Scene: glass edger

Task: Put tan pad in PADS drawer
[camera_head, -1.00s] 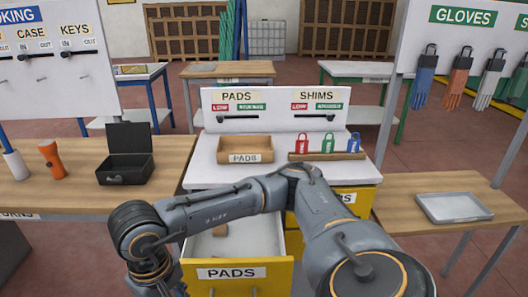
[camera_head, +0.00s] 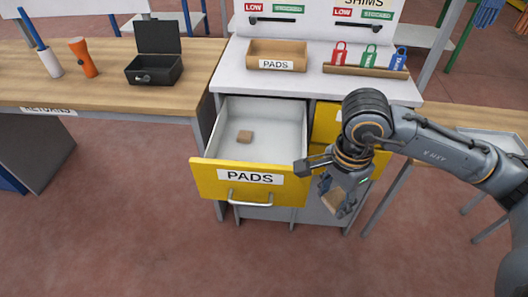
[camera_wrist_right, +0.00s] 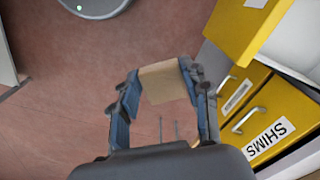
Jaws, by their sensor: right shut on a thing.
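My right gripper (camera_head: 333,192) is shut on a tan pad (camera_head: 335,201), tilted downward in front of the cabinet, just right of the PADS drawer's front. The right wrist view shows the same pad (camera_wrist_right: 161,83) between the two fingers, above the floor. The yellow-fronted PADS drawer (camera_head: 207,178) is pulled open, with a white inside. My left gripper is not in view.
A wooden PADS tray (camera_head: 278,48) and a rack with red, green and blue tags (camera_head: 365,71) stand on the white cabinet top. The yellow SHIMS drawer (camera_wrist_right: 262,125) is closed. A wooden table with a black box (camera_head: 154,70) is left. The floor in front is clear.

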